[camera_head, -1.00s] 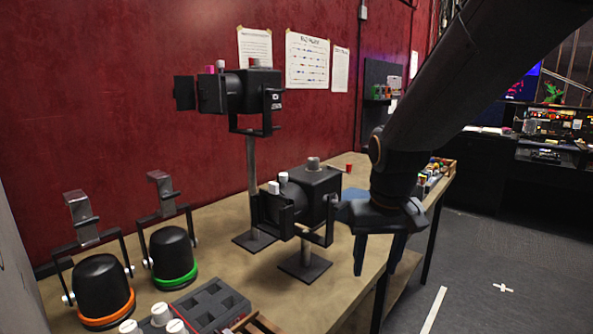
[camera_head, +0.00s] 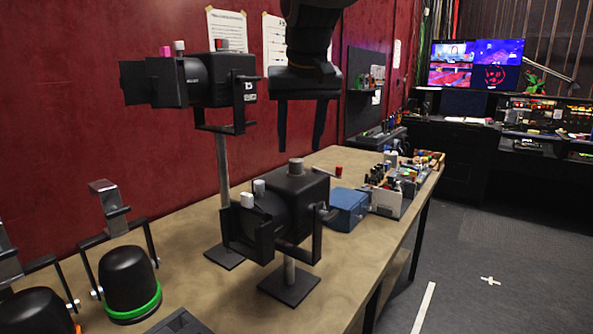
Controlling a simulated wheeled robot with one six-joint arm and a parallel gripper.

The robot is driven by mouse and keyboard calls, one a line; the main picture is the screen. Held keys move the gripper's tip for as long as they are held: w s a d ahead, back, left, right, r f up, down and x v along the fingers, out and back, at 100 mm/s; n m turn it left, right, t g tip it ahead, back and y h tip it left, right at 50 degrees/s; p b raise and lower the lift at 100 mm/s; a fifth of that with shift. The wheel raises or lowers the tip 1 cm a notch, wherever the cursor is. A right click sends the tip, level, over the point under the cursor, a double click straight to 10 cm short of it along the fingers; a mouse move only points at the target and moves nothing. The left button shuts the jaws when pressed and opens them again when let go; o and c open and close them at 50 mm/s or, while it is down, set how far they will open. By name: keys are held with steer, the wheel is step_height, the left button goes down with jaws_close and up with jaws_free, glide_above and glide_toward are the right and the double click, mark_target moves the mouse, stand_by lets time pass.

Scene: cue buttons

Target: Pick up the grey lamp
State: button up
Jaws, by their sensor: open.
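Two black lamps on stands are on the wooden table in the head view. The shorter lamp (camera_head: 305,188) has a grey knob (camera_head: 295,166) on top and two white knobs on its front part. No lamp body looks plainly grey; I cannot tell for sure which is meant. My gripper (camera_head: 300,148) is open and empty, fingers pointing down. It appears just above the shorter lamp's grey knob, to the right of the taller lamp. Its depth relative to the lamp is hard to tell.
Black cans with a green ring (camera_head: 137,312) and an orange ring stand at the near left. A blue box (camera_head: 347,208), a small red cup (camera_head: 338,171) and a crate of small items lie beyond the shorter lamp. The floor right of the table is clear.

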steer(key=shift+a+p+x, duration=0.2)
steer(key=shift+p+x, duration=0.55)
steer(key=shift+x, duration=1.8)
steer(key=shift+s, duration=0.2)
steer(key=c, duration=1.1)
step_height(320, 180, up, 10)
steer(key=shift+f+b, duration=0.1)
steer(key=shift+b, duration=0.85)
steer(key=shift+c, duration=0.3)
step_height(320, 180, up, 7)
steer(key=p, duration=0.7)
glide_above(296, 160)
steer(key=shift+s+r, duration=0.2)
steer(key=shift+r, duration=0.05)
